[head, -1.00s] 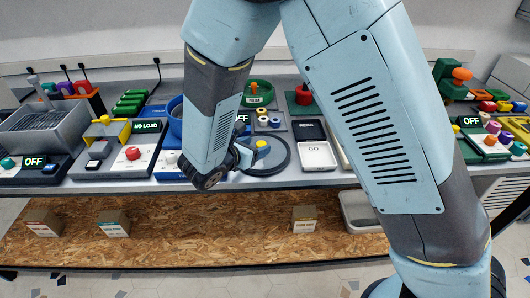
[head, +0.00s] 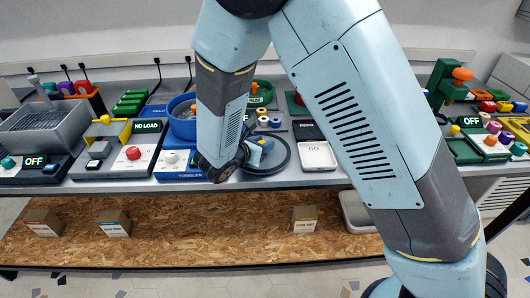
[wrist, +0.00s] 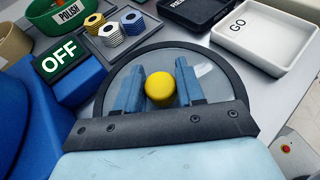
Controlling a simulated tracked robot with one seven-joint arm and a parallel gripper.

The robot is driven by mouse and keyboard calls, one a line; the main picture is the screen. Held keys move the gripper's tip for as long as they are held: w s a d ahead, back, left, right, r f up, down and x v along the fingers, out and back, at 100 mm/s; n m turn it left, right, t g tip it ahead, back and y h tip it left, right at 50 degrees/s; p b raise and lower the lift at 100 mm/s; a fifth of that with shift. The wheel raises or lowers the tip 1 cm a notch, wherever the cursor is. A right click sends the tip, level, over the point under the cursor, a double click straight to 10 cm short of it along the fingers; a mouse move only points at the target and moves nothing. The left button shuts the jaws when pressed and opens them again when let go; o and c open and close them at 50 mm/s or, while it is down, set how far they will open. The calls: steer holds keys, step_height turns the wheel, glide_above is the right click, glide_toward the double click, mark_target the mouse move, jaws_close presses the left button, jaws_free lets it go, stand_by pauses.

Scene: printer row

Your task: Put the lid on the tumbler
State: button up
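The lid (head: 283,165) is a clear round disc with a dark rim and a yellow knob. It lies on the table in the head view, right of the blue tumbler bowl (head: 183,128), whose body carries a white knob. The wrist view shows the lid (wrist: 229,73) below my gripper (wrist: 159,75). Its two blue fingers stand on either side of the yellow knob (wrist: 161,89), very close to it. Whether they press on it cannot be told. In the head view my gripper (head: 254,155) is low over the lid's left part. The tumbler's blue side (wrist: 38,125) shows at left in the wrist view.
An OFF display (wrist: 60,58) and hex nuts (wrist: 111,34) stand beyond the lid. A white GO tray (wrist: 262,40) is to the right. A green POLISH bin (wrist: 62,18) is behind. A NO LOAD station (head: 120,150) stands left of the tumbler.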

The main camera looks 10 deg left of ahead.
jaws_close()
steer(key=shift+r, duration=0.1)
